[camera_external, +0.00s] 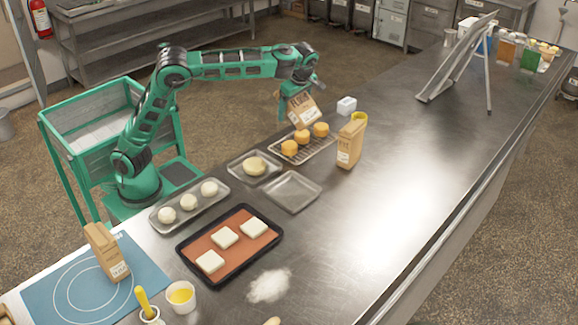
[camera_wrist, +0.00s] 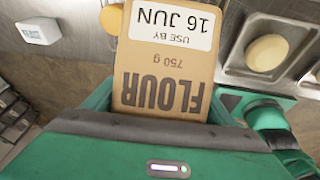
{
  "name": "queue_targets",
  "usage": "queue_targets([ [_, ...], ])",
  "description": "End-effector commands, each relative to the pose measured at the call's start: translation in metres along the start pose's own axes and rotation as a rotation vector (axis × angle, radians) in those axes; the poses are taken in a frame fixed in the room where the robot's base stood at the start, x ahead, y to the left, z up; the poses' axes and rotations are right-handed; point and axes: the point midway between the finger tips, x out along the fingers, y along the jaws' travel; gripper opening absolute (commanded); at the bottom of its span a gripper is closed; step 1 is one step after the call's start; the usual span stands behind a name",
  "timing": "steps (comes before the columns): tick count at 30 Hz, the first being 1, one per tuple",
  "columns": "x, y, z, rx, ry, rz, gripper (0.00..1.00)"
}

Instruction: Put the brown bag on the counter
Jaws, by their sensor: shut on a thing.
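My gripper (camera_external: 296,96) is shut on a brown flour bag (camera_external: 304,112), tilted in the external view, at the counter's far-left edge, behind the wire rack. I cannot tell whether the bag touches the counter. In the wrist view the same bag (camera_wrist: 165,62) shows "FLOUR 750 g" and a white "USE BY 16 JUN" label; the jaw tips are hidden. The steel counter (camera_external: 400,150) runs diagonally across the view. A second brown bag (camera_external: 351,143) stands upright on it, right of the rack. A third brown bag (camera_external: 106,252) stands on a blue mat (camera_external: 75,285).
Beside the held bag are a wire rack with orange buns (camera_external: 303,140) and a small white box (camera_external: 347,106). Trays (camera_external: 291,191) and a dark-rimmed baking tray (camera_external: 228,243) lie nearer. A metal stand (camera_external: 463,60) is farther back. The counter's middle right is clear.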

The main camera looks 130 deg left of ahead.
Motion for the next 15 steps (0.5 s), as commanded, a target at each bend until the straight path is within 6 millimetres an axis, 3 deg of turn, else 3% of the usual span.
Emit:
queue_targets([
  [5, 0.002, 0.003, -0.002, -0.068, 0.007, -0.022, 0.30],
  [15, 0.013, -0.026, 0.055, -0.068, 0.007, -0.022, 0.30],
])
